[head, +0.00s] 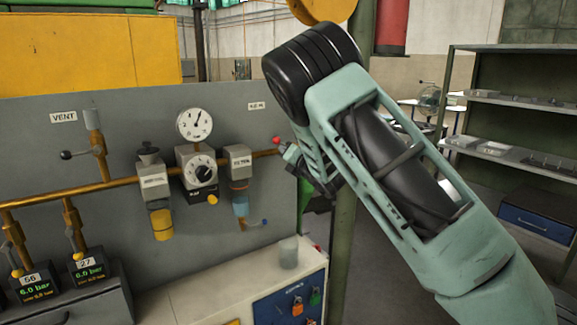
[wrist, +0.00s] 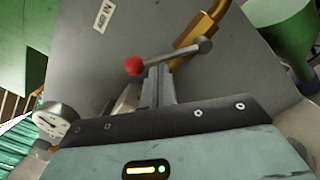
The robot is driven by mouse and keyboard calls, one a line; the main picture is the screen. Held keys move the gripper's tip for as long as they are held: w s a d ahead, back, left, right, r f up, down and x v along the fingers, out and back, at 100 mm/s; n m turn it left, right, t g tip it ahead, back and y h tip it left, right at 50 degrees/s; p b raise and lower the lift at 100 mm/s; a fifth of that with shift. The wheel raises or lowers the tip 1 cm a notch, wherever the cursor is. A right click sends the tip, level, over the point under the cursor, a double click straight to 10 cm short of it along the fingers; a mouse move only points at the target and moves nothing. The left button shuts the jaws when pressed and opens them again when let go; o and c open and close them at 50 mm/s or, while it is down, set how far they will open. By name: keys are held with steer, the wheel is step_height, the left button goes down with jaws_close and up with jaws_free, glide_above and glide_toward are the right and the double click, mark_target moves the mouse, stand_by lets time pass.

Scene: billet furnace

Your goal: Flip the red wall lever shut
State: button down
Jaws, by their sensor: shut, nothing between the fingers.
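The red wall lever has a red ball knob (wrist: 135,66) and a grey handle (wrist: 203,47) that runs right to a brass valve body (wrist: 205,25) on the grey panel. In the head view the red knob (head: 277,140) shows just left of my wrist, at the right end of the brass pipe; my arm hides most of the lever there. My gripper (wrist: 157,72) is shut and empty. In the wrist view its fingertips overlap the handle just right of the knob; I cannot tell whether they touch it.
The panel carries a pressure gauge (head: 195,124), a regulator (head: 197,168), filter bowls and a black-knobbed vent lever (head: 67,155). A green post (head: 348,215) stands close behind my arm. Shelves are at right.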

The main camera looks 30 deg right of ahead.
steer(key=d+r+m+b, duration=0.1)
steer(key=m+b, duration=0.1)
steer(key=m, duration=0.1)
steer(key=d+r+m+b, duration=0.1)
steer(key=m+b, duration=0.1)
steer(key=m, duration=0.1)
steer(key=d+r+m+b, duration=0.1)
steer(key=m+b, duration=0.1)
steer(key=m, duration=0.1)
steer(key=shift+d+r, duration=0.15)
steer(key=shift+d, duration=0.15)
steer(key=shift+w+d+r, duration=0.1)
steer(key=shift+b, duration=0.3)
stand_by(0.3)
